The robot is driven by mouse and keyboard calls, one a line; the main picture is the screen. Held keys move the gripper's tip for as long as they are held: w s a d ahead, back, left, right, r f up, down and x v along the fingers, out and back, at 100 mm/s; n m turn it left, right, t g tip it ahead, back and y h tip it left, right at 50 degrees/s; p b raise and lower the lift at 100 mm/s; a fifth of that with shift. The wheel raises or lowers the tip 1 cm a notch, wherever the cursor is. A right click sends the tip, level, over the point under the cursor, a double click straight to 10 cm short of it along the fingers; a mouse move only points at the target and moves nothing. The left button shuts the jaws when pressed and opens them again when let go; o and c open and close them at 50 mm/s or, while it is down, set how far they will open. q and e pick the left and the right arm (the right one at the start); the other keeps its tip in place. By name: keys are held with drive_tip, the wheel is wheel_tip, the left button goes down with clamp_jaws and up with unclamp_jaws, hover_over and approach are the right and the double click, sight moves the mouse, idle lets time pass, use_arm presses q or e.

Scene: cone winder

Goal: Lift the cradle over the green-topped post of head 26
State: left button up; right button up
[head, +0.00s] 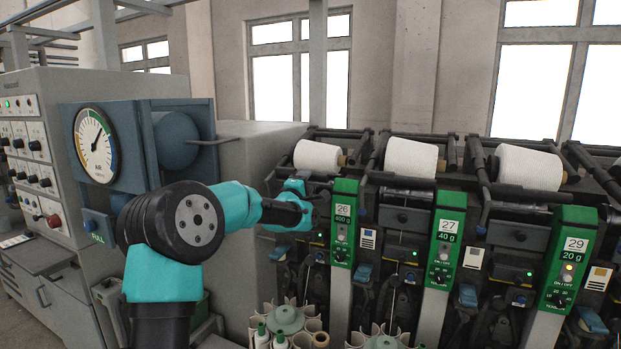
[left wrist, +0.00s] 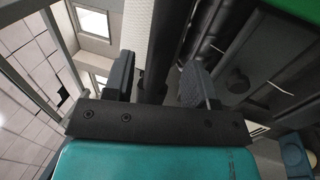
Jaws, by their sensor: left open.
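The green-topped post of head 26 (head: 343,230) stands upright, with its "26" and "400 g" labels facing me. The dark cradle of head 26 (head: 318,176) lies in front of a white yarn cone (head: 318,157), just left of and behind the post's top. My left gripper (head: 306,200) is at the cradle, left of the post. In the left wrist view its two dark fingers stand apart, one on each side of a dark bar (left wrist: 162,45), seemingly part of the cradle. Contact cannot be told. The right gripper is not in view.
Heads 27 (head: 443,240) and 29 (head: 568,260) stand to the right with their own cones. A grey cabinet with a round gauge (head: 96,145) is at the left. Bobbins in a round holder (head: 286,320) sit below my left gripper.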

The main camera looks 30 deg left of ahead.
use_arm(q)
drive_tip(key=shift+x, duration=1.9)
clamp_jaws()
